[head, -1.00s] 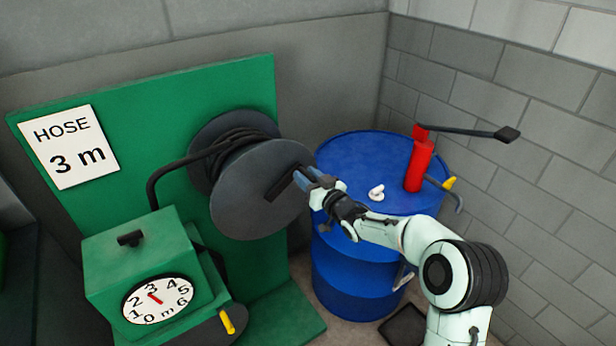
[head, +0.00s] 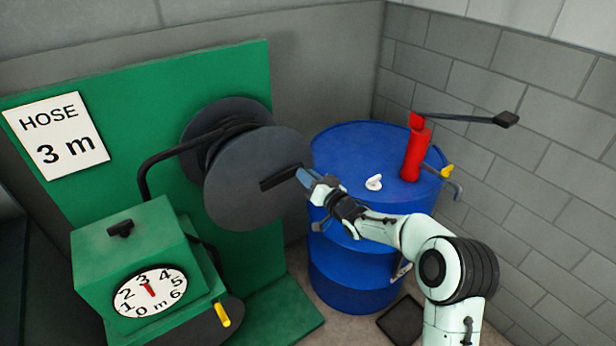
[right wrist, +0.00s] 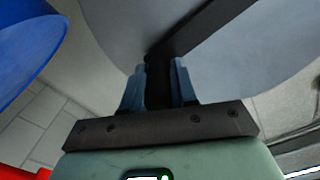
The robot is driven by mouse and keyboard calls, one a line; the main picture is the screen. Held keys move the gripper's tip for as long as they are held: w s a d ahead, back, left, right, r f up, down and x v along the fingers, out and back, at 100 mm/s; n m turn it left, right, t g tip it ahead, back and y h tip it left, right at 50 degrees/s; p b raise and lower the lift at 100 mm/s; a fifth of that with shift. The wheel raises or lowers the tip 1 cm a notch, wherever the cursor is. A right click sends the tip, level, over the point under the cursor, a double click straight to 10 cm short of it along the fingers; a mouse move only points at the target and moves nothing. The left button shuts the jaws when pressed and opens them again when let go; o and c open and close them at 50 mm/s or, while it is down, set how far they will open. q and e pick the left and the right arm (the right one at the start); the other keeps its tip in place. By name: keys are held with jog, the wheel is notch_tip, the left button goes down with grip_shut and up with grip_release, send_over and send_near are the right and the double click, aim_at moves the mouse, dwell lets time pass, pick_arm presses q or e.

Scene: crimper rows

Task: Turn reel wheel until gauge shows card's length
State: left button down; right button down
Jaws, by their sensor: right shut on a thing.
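The dark reel wheel (head: 255,205) stands on a green panel, with a black bar (head: 278,178) across its face. My right gripper (head: 305,178) is shut on the outer end of this bar, at the wheel's right side. In the right wrist view the bar (right wrist: 158,75) lies between the blue fingertips, in front of the grey wheel face (right wrist: 115,30). The white card (head: 57,138) reads "HOSE 3 m". My left gripper is not in view.
A blue drum (head: 350,255) stands right of the reel. On it are a red hand pump (head: 416,150) with a long lever and a small white object (head: 374,183). A green box (head: 125,245) and a yellow handle (head: 223,316) are at the lower left.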

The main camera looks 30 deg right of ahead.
jog(key=c, duration=0.9)
grip_release()
jog(key=shift+s, duration=0.1)
jog(key=s+d+b, duration=0.1)
jog(key=s+b, duration=0.1)
jog(key=s, duration=1.1)
jog(key=shift+s+d, duration=0.1)
